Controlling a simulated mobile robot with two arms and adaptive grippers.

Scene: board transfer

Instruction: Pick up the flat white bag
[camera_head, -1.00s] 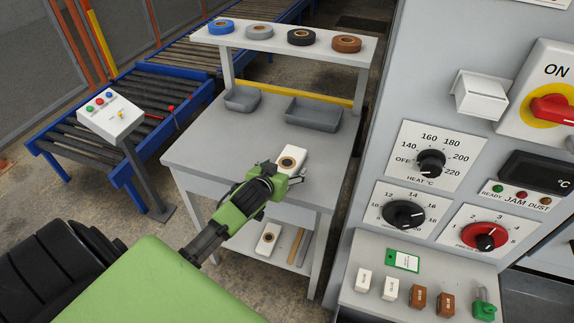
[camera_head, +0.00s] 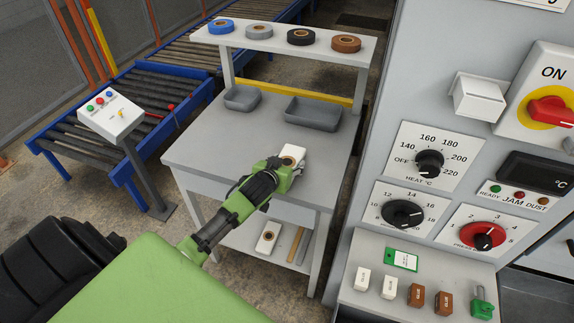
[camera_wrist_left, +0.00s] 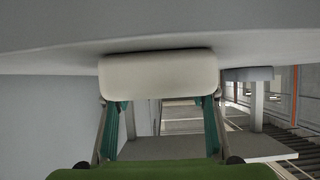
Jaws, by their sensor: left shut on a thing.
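The flat white bag (camera_head: 292,151) with a dark round mark on its top is at the right front of the grey table. My left gripper (camera_head: 290,166) has its fingers shut on it and hides its near part. In the left wrist view the bag (camera_wrist_left: 158,74) shows as a pale rounded block between the two fingertips, right by the grey table surface. I cannot tell whether it still touches the table. My right gripper is not in view.
Grey trays (camera_head: 313,112) stand at the back of the table (camera_head: 205,155), under a shelf (camera_head: 340,50) with tape rolls. Another white pack (camera_head: 267,241) lies on the lower shelf. A control panel (camera_head: 420,180) stands close on the right. The table's left part is clear.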

